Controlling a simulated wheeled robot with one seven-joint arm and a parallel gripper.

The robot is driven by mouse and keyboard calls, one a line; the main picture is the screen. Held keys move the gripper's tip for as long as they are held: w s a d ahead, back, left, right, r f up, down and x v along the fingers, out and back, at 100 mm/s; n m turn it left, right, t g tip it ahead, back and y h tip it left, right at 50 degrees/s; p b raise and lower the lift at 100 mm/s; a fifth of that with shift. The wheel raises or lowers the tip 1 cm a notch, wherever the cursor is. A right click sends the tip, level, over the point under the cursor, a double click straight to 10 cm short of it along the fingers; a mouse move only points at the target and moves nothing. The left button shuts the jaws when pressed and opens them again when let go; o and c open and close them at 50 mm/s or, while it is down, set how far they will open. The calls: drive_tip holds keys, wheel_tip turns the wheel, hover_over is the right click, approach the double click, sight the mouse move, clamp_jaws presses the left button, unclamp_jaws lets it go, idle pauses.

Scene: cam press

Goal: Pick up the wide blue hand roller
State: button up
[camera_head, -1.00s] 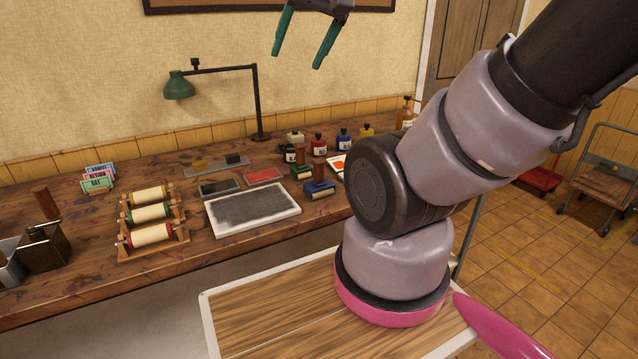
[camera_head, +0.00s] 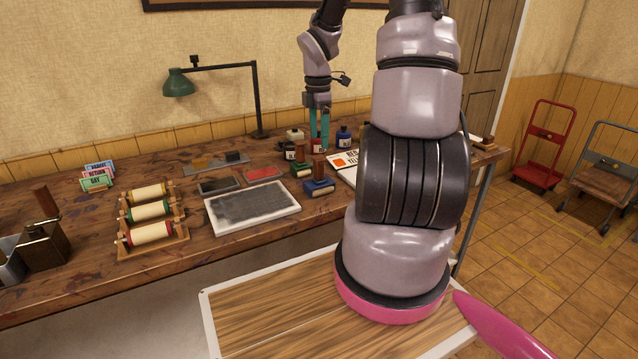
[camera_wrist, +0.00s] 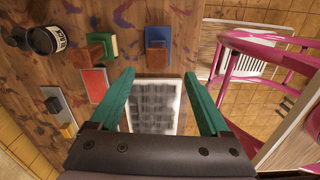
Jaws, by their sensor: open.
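The wide blue hand roller (camera_head: 319,188) stands on the wooden bench, right of the grey inked slab, with its brown handle upright. In the wrist view the blue roller (camera_wrist: 158,36) lies beyond my fingertips, near the top centre, with its handle toward me. My gripper (camera_head: 319,147) has teal fingers pointing down, above and behind the roller in the head view. My gripper (camera_wrist: 158,74) is open and empty in the wrist view, apart from the roller.
A smaller green roller (camera_head: 301,170) stands close by on the left. A rack of paper rolls (camera_head: 151,232) is farther left. My arm covers part of the bench's right side.

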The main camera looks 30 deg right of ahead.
sight(319, 171)
wheel_tip(319, 171, down, 2)
drive_tip(key=shift+w+d+n, duration=0.15)
drive_tip(key=shift+n, duration=0.35)
wheel_tip(319, 171, down, 10)
drive_tip(key=shift+w+f, duration=0.15)
drive_tip(key=shift+c, duration=0.3)
clamp_jaws()
